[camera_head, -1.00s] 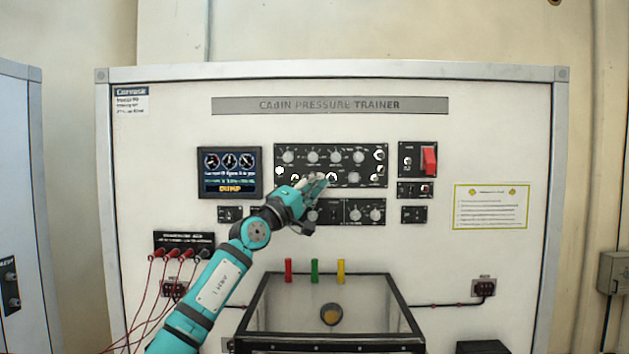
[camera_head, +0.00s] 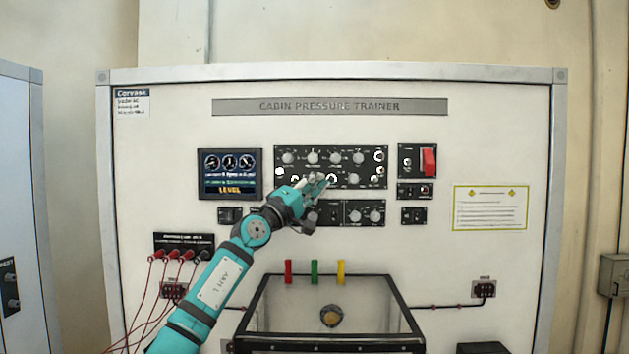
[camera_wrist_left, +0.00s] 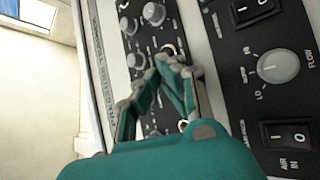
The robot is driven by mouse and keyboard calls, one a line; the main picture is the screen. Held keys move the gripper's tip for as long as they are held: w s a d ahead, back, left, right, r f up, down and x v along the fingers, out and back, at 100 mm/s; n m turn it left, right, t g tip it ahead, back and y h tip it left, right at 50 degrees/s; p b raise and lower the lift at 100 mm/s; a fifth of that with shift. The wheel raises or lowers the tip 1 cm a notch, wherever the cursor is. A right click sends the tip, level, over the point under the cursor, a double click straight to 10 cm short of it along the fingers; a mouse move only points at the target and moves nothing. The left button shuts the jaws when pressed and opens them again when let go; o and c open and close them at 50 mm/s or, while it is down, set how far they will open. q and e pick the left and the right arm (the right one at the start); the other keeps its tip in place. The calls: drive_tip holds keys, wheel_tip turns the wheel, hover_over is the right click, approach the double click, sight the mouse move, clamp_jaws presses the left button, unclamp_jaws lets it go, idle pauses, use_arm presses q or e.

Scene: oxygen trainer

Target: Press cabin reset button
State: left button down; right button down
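The black control panel (camera_head: 349,171) carries several grey knobs and small round lit controls. My left gripper (camera_head: 317,183) is in front of its lower row, its tips at or very near a round white-rimmed control (camera_head: 331,178). I cannot tell whether they touch it. In the left wrist view the two fingers (camera_wrist_left: 163,65) lean together and meet at the tips, with nothing seen between them. The labels are too small to read, so I cannot tell which control is the cabin reset button. The gripper hides part of the lower panel. My right gripper is out of view.
A screen (camera_head: 230,174) left of the panel reads LEVEL. A red switch (camera_head: 429,161) is to the right. A lower knob panel (camera_head: 352,212) sits just under the gripper. A dark-framed clear box (camera_head: 285,310) juts out below. Cables hang at the lower left.

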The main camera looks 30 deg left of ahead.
use_arm(q)
drive_tip(key=shift+s+d+f+p, duration=0.15)
drive_tip(key=shift+s+d+p, duration=0.1)
drive_tip(key=shift+s+p, duration=0.45)
drive_tip(key=shift+d, duration=0.1)
drive_tip(key=s+d, duration=0.1)
drive_tip(key=s, duration=0.1)
drive_tip(key=s+d, duration=0.1)
drive_tip(key=s, duration=0.1)
drive_tip(key=shift+d, duration=0.3)
drive_tip(key=shift+s, duration=0.15)
